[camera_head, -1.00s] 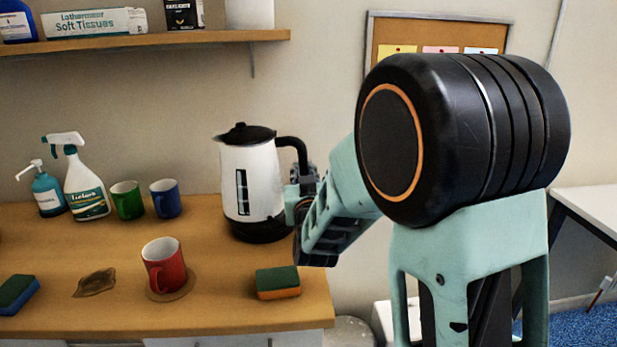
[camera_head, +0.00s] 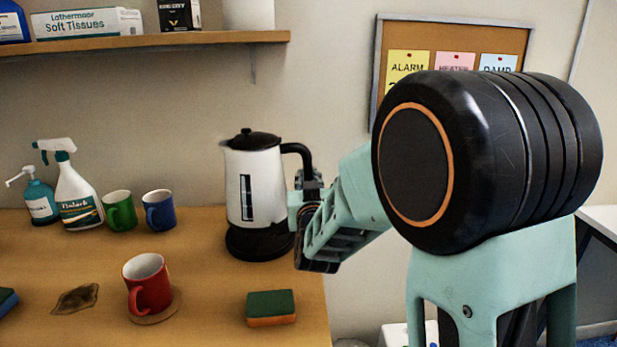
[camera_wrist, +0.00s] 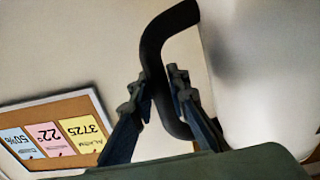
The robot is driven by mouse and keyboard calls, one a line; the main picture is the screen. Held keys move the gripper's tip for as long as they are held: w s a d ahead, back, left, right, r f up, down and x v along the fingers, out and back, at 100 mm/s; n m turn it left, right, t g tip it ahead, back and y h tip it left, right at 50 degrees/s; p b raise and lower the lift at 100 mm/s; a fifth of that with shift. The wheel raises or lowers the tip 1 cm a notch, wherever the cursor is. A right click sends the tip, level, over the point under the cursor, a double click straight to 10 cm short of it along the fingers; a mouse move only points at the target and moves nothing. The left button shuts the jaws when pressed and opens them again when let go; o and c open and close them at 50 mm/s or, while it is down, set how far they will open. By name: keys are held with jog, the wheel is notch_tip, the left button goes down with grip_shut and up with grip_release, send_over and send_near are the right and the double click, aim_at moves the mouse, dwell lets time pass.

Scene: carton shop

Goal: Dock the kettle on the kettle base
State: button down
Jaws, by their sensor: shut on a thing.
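The white kettle (camera_head: 253,185) with a black lid and handle stands upright over the round black kettle base (camera_head: 258,246) on the wooden counter. I cannot tell whether its bottom touches the base or hangs just above it. My gripper (camera_head: 309,185) is at the kettle's right side, shut on the handle. In the wrist view, the two fingers of my gripper (camera_wrist: 160,92) close around the black handle (camera_wrist: 152,58), with the white kettle body (camera_wrist: 262,75) to the right. My arm hides part of the area right of the kettle.
A red mug (camera_head: 147,284) on a coaster, a dark stain (camera_head: 76,298) and a sponge (camera_head: 271,307) lie in front. A green mug (camera_head: 119,210), blue mug (camera_head: 159,210), spray bottle (camera_head: 77,195) and pump bottle (camera_head: 40,200) stand left. A shelf (camera_head: 160,40) hangs above.

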jog(key=shift+f+b, duration=1.05)
jog(key=shift+f, duration=1)
jog(key=shift+b, duration=0.75)
jog(key=shift+f+b, duration=0.7)
jog(key=shift+b, duration=0.1)
dwell(0.3)
jog(key=c, duration=2.2)
grip_release()
jog(key=shift+o, duration=0.4)
jog(key=shift+f, duration=0.35)
jog(key=s+b, duration=0.2)
jog(key=s, duration=0.9)
jog(key=shift+r, duration=0.15)
